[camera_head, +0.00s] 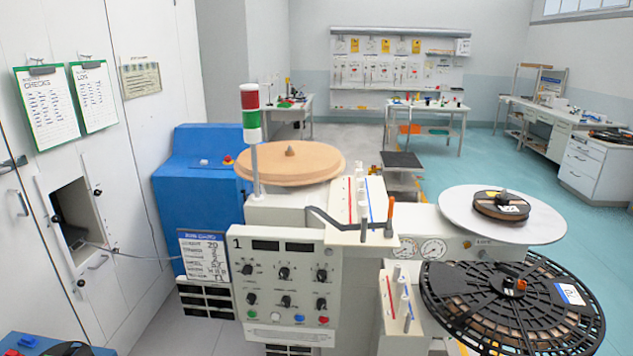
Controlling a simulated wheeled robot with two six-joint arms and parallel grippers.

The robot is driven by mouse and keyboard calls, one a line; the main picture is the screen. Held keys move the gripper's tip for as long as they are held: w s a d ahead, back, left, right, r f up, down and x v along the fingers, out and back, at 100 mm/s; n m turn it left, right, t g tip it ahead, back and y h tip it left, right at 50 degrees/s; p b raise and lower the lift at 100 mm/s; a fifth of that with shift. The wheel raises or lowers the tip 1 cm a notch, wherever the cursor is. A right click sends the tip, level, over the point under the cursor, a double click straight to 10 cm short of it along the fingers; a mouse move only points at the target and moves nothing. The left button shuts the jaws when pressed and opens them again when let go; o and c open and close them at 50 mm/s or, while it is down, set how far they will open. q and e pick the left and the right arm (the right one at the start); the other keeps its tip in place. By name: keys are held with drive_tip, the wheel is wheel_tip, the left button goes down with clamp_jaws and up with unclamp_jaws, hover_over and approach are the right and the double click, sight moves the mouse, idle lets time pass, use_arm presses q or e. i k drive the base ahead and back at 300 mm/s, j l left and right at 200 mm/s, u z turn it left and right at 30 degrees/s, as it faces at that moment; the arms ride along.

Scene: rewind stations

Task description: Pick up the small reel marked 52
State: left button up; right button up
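A small brown and dark reel (489,206) lies flat on a round white platter (460,220) at the right. It has a grey hub on top and a small white label whose marking is too small to read. A larger black spoked reel (450,300) lies in front of it, lower right, with a white and blue label and an orange-tipped hub. Neither of my grippers can be made out in the head view.
A control panel marked 1 (285,317) stands at the centre, with a signal tower (250,115) and a tan disc (290,162) behind it. A guide bracket with an orange handle (390,213) stands left of the platter. Clear floor (440,172) lies beyond.

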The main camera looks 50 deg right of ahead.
sight(512, 210)
drive_tip(key=z, duration=2.9)
drive_tip(key=i+l+z, duration=0.45)
drive_tip(key=i, duration=0.2)
